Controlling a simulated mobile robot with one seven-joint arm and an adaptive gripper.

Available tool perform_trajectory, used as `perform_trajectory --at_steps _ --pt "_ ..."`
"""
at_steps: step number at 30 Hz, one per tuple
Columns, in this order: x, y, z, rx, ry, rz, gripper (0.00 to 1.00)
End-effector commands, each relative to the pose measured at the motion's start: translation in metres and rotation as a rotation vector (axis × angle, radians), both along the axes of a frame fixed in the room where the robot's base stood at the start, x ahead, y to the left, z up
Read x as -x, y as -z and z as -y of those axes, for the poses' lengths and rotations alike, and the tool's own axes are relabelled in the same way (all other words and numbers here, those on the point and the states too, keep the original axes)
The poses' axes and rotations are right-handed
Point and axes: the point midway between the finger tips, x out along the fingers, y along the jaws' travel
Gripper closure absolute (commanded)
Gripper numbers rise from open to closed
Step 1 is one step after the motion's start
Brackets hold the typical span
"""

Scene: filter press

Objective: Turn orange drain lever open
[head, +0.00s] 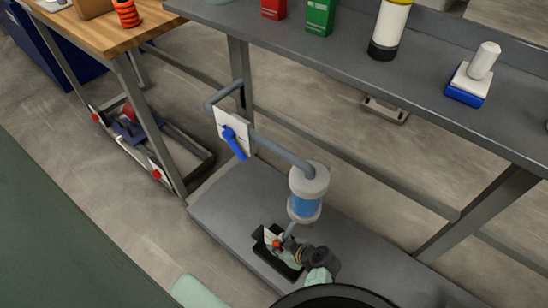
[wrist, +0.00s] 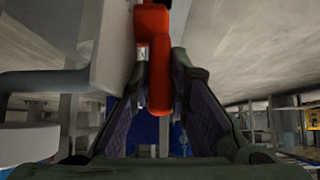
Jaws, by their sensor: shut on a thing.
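The orange drain lever (wrist: 156,62) hangs down between the two fingers of my gripper (wrist: 163,105) in the wrist view. The fingers stand on both sides of its lower end and are shut on it. In the head view my gripper (head: 283,249) is low, just below the filter housing (head: 306,205) with its blue bowl. Only a small orange-red bit of the lever (head: 278,247) shows there; my gripper hides the rest. A pale block (wrist: 100,55) lies close to the left of the lever in the wrist view.
A blue lever (head: 235,142) sits on a white plate on the grey pipe (head: 280,152). A black tray (head: 268,262) stands on the lower shelf (head: 225,205) under my gripper.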

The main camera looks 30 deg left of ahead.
Motion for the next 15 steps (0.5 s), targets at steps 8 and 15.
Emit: perform_trajectory --at_steps 8,15 --pt "-0.0006 -0.0009 -0.0008 -0.004 -0.001 0.002 1.0" --pt "-0.0004 -0.0006 -0.0005 -0.003 -0.001 0.002 0.74"
